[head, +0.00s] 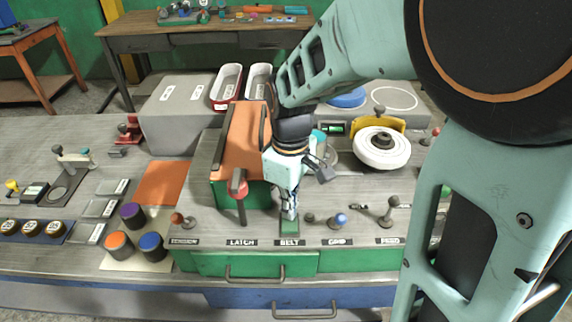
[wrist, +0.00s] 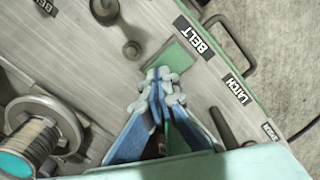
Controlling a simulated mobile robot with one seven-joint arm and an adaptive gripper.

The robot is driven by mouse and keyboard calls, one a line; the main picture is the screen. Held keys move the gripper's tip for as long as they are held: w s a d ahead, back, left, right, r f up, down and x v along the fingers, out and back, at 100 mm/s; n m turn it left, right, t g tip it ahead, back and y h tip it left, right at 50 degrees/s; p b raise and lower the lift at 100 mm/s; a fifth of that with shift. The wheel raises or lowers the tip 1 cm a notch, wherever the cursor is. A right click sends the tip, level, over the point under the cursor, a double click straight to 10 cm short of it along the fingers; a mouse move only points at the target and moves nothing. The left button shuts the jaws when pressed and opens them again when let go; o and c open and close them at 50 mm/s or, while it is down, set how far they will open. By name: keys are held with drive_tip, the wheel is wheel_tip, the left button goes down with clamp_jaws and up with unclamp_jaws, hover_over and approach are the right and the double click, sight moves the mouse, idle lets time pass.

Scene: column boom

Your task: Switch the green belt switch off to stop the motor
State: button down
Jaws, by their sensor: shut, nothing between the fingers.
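The green belt switch (head: 290,227) sits on the sloped grey panel just above the label BELT (head: 289,242). In the wrist view the green switch plate (wrist: 176,60) shows next to its BELT label (wrist: 197,38), partly covered by my fingertips. My gripper (head: 289,212) is shut and empty, pointing down at the switch. In the wrist view my gripper (wrist: 160,76) has its tips together at the edge of the green plate. I cannot tell whether the tips touch it, and the switch's lever position is hidden.
A red-topped latch lever (head: 239,190) stands close on the left. A blue knob (head: 341,220) and a grey feed lever (head: 393,205) stand on the right. An orange-topped green box (head: 240,142) is behind. A white wheel (head: 380,148) sits at the right rear.

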drive_tip(key=shift+r+p, duration=2.6)
drive_tip(key=shift+r, duration=0.85)
drive_tip(key=shift+w, duration=0.1)
